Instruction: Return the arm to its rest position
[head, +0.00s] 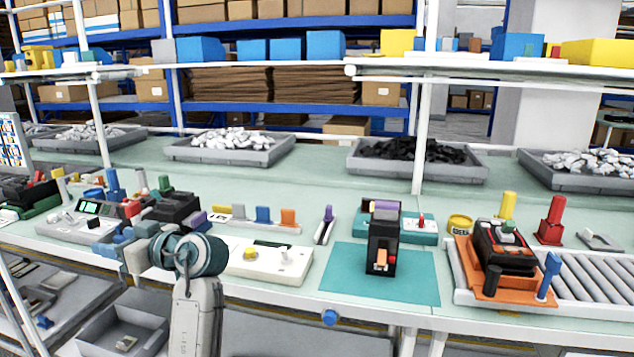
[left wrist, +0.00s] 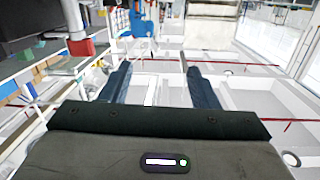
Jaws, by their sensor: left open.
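My left gripper (head: 112,246) is at the left of the head view, by the front edge of the workbench (head: 300,190), with its arm rising from below. In the left wrist view its two blue-grey fingers (left wrist: 158,88) are apart with nothing between them. A black breaker unit (head: 383,240) with an orange switch stands upright on the teal mat (head: 340,280), well to the right of the gripper and apart from it. My right gripper is not in view.
A cream test box (head: 265,262) with a yellow button lies just right of my left wrist. An orange tray (head: 462,262) with a black device sits on the roller conveyor (head: 590,285) at right. Grey bins (head: 230,155) line the back. Shelves stand below the bench.

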